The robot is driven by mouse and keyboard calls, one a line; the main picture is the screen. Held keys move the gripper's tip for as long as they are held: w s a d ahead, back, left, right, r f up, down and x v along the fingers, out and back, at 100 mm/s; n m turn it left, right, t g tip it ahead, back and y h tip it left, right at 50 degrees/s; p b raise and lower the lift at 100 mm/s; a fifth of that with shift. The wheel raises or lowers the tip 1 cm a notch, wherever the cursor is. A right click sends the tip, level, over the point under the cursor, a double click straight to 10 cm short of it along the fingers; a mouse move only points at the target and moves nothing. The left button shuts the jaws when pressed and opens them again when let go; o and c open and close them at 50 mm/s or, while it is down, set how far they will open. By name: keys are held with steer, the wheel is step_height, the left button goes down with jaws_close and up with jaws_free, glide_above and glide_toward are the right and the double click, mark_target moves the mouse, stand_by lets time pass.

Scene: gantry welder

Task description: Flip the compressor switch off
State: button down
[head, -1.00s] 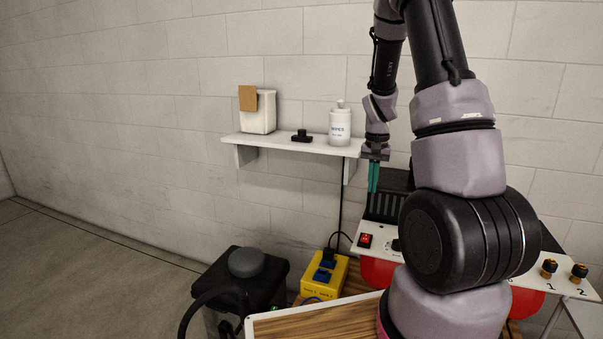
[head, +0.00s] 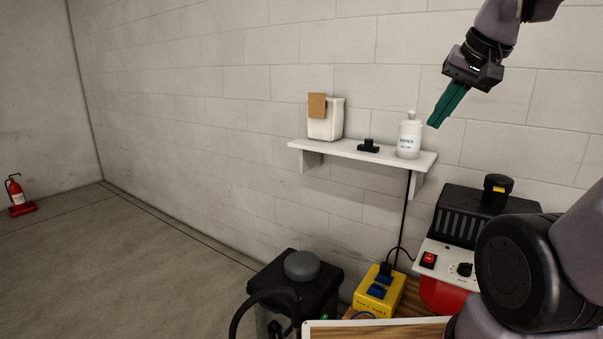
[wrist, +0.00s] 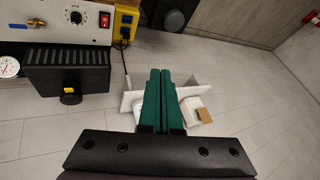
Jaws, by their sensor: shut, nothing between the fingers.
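The compressor has a white control panel (head: 459,261) over a red tank (head: 440,296), at the lower right of the head view. A red rocker switch (head: 428,259) sits at the panel's left end, beside a black knob (head: 464,269). In the wrist view the red switch (wrist: 104,20) shows at the top, near the dial knob (wrist: 76,17). Which way the switch is tipped is too small to tell. My gripper (head: 434,124) has green fingers, shut and empty, raised above and apart from the panel. In the wrist view the fingers (wrist: 160,75) lie together.
A wall shelf (head: 345,151) holds a white container (head: 328,125), a black object (head: 368,146) and a white bottle (head: 409,138). A yellow socket box (head: 378,297) and a black-lidded bin (head: 265,279) stand left of the compressor. A fire extinguisher (head: 17,194) stands far left.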

steer(key=shift+s+a+r, duration=0.15)
steer(key=shift+s+r, duration=0.05)
steer(key=shift+s, duration=0.25)
steer(key=shift+s+a+r, duration=0.15)
steer(key=shift+s, duration=0.25)
steer(key=c, duration=1.4)
jaws_free()
steer(key=shift+s+a+r+t, duration=0.1)
steer(key=shift+s+t, duration=0.2)
steer(key=shift+s, duration=0.05)
steer(key=o, duration=0.8)
steer(key=shift+s+a, duration=0.1)
steer(key=shift+s, duration=0.1)
steer(key=m+g+h, duration=0.2)
steer(key=g, duration=0.5)
glide_above(429, 258)
steer(key=w+d, duration=0.2)
step_height(429, 258, down, 33)
steer(key=f, duration=1)
steer(key=shift+w+a, duration=0.2)
steer(key=shift+a, duration=0.05)
